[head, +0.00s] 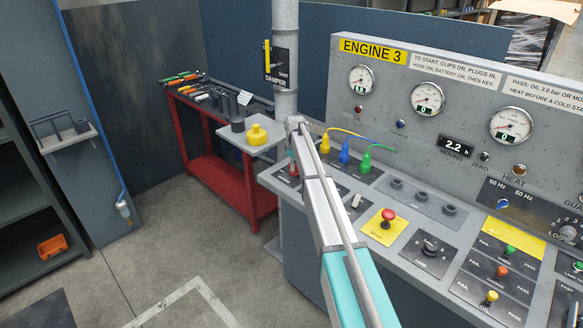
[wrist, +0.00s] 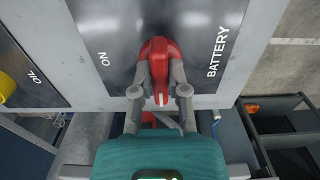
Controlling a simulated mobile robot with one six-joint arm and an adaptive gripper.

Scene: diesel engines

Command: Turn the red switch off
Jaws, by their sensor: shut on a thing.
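The red switch (wrist: 160,50) sits on a dark plate marked "BATTERY" on the right and "ON" on the left in the wrist view. My gripper (wrist: 160,75) is shut on the red switch, one finger on each side of its handle. A white mark shows on the handle between the fingers. In the head view a little of the red switch (head: 291,166) shows at the left end of the engine console, beside my arm. My arm hides most of the gripper there. No "OFF" label is visible in the wrist view.
The grey console (head: 315,203) carries yellow, blue and green plugs (head: 345,152), a red stop button (head: 388,215) and more knobs to the right. A vertical pipe (head: 285,60) stands behind my gripper. A red tool bench (head: 215,172) stands left of the console.

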